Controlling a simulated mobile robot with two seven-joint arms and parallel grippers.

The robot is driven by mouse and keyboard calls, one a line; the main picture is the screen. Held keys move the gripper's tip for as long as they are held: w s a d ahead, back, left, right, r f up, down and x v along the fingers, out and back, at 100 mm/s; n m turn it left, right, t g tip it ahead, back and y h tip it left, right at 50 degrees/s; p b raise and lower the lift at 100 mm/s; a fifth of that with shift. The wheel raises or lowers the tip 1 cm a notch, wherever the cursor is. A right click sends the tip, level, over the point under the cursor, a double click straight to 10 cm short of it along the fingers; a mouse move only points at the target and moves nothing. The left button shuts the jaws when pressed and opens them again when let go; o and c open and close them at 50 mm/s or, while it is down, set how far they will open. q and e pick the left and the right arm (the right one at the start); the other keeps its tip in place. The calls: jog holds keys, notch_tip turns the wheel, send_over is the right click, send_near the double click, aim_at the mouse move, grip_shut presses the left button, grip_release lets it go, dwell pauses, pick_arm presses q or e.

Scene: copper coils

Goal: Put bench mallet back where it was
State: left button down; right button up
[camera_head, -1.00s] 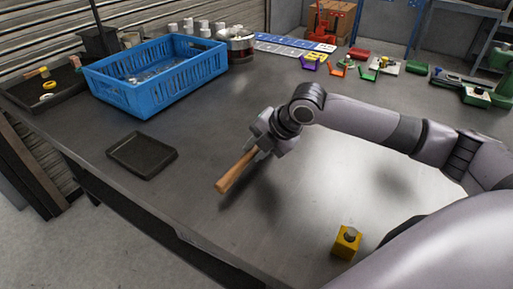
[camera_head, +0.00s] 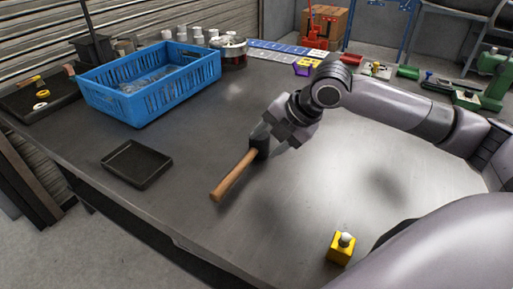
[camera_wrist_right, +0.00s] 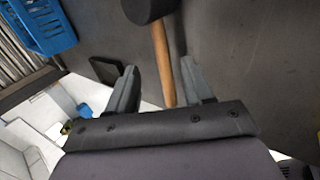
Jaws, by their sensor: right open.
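The bench mallet has a dark head (camera_head: 260,139) and a wooden handle (camera_head: 233,176). It appears to lie on the grey bench, handle pointing to the front left. My right gripper (camera_head: 284,132) is just right of the mallet head and above the bench, its fingers partly hidden by the wrist. In the right wrist view my right gripper (camera_wrist_right: 158,66) is open, with the mallet handle (camera_wrist_right: 164,65) showing between the spread fingers and the head (camera_wrist_right: 150,8) beyond them. The mallet looks free of the fingers. My left gripper is out of view.
A small black tray (camera_head: 137,180) lies left of the mallet. A blue crate (camera_head: 150,105) and a dark tray (camera_head: 20,112) stand behind it. A yellow block (camera_head: 341,250) sits near the front. Small coloured bins and tools line the back; the bench middle is clear.

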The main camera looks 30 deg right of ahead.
jog(key=v, duration=0.4)
dwell(0.6)
